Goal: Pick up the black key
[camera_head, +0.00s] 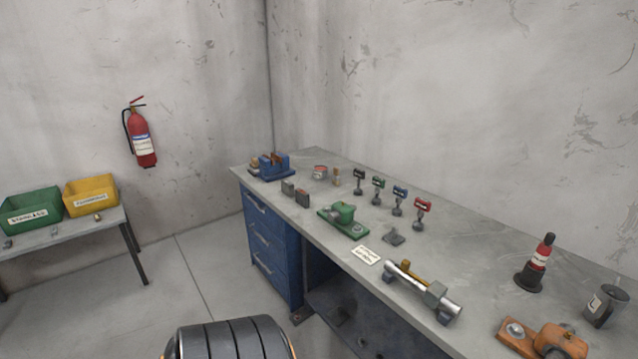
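The black key (359,180) stands upright on the grey workbench top, toward the back edge. It has a dark head above a thin stem and a wider grey lower end. It is the leftmost of a row, with a green key (378,186), a blue key (399,197) and a red key (422,211) to its right, each apart from the others. Neither of my grippers is in view. A dark ribbed rounded part at the bottom edge appears to be mine.
The workbench (490,245) also holds a blue vise (273,167), a green device (343,216), a metal cylinder assembly (424,290) and a red-black bottle (538,262). At left, a side table (75,232) bears a green bin (30,211) and a yellow bin (91,195). Floor between is clear.

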